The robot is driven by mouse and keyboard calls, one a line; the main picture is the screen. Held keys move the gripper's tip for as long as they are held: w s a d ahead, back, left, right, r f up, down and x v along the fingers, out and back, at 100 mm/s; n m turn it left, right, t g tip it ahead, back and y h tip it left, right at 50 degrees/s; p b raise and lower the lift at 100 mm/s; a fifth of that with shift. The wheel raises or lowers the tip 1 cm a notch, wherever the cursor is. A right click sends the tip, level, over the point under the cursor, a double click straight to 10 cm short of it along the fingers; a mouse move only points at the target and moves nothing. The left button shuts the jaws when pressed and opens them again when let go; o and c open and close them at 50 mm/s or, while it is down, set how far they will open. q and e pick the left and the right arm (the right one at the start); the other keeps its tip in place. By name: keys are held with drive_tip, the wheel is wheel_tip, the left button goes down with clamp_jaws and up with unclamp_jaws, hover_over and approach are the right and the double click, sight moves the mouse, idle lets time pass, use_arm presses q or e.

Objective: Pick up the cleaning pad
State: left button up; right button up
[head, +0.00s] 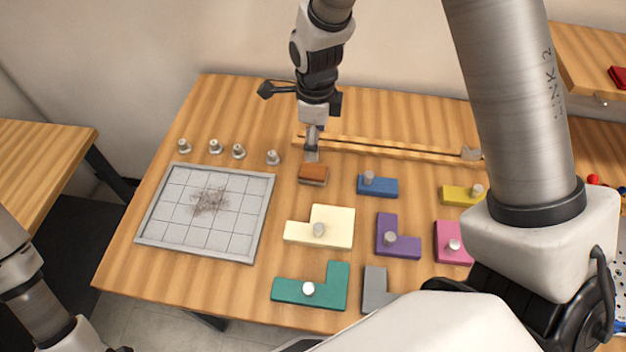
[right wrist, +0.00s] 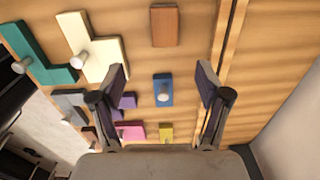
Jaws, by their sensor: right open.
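The cleaning pad (head: 313,173), a small block with an orange-brown top, lies on the wooden table right of the gridded board. My right gripper (head: 312,150) points down just behind and above it in the head view. In the right wrist view the pad (right wrist: 165,25) shows near the top centre, beyond the open, empty fingers (right wrist: 163,80). The pad lies roughly in line with the gap between them. I cannot tell the exact height left between fingertips and pad. My left arm shows only at the lower left; its gripper is out of view.
The board (head: 228,243) carries a dark smudge. Several small metal knobs (head: 214,146) stand behind it. A wooden rail (head: 395,150) runs behind the pad. Knobbed blocks, including blue (head: 378,187), cream (head: 334,221) and teal (head: 320,289), lie to the right and front.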

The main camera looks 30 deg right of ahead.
drive_tip(key=b, duration=0.4)
hover_over(313, 171)
drive_tip(key=f, duration=0.5)
drive_tip(key=shift+s+d+f, duration=0.15)
drive_tip(key=shift+s+d, duration=0.05)
drive_tip(key=shift+s+a+f+p, duration=0.15)
drive_tip(key=shift+f+p, duration=0.3)
drive_tip(key=shift+p, duration=0.05)
drive_tip(key=f, duration=0.2)
drive_tip(key=f+p, duration=0.1)
drive_tip(key=f, duration=0.1)
drive_tip(key=w+f, duration=0.1)
drive_tip(key=f, duration=0.1)
drive_tip(key=shift+f, duration=0.25)
use_arm(q)
wheel_tip(313, 171, down, 3)
drive_tip(key=shift+w+f, duration=0.1)
use_arm(e)
drive_tip(key=shift+s, duration=0.15)
drive_tip(key=c, duration=1.2)
